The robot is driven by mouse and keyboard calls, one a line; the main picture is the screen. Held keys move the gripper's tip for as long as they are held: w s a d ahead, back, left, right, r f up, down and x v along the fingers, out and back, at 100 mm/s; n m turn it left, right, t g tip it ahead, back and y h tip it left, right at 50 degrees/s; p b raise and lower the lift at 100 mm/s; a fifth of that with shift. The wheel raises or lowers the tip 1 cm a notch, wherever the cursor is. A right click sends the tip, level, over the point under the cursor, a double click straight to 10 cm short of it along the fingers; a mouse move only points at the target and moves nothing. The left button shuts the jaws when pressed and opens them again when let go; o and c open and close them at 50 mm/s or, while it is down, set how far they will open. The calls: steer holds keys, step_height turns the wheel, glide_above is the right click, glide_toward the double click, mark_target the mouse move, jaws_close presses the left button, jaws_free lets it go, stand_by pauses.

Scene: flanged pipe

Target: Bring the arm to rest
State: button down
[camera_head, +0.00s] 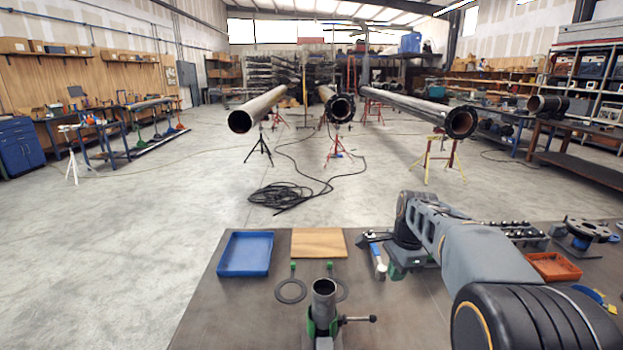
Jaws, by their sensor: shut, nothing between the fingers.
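My arm (481,254) reaches from the bottom right corner forward and left over the workbench (226,325). Its far dark joint (405,222) is above the bench's back part. My gripper cannot be made out; the arm's far end is hidden or too small to tell. A short metal pipe (324,299) stands upright in a green clamp (311,326) at the bench's front middle, apart from the arm.
A blue tray (245,254), wooden board (318,243), dark ring (290,291) and blue-handled tool (378,261) lie on the bench. Right of the arm are an orange tray (555,266) and a dark flange (587,229). The bench's left front is clear.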

steer(key=s+a+f+n+t, duration=0.1)
steer(key=s+a+n, duration=0.1)
steer(key=s+n, duration=0.6)
steer(key=s+a+f+n+t, duration=0.1)
steer(key=s+a+n+t, duration=0.1)
steer(key=s+n, duration=0.6)
steer(key=shift+s+a+f+t+h, duration=0.3)
steer(key=shift+s+h, duration=0.1)
steer(key=shift+s, duration=1)
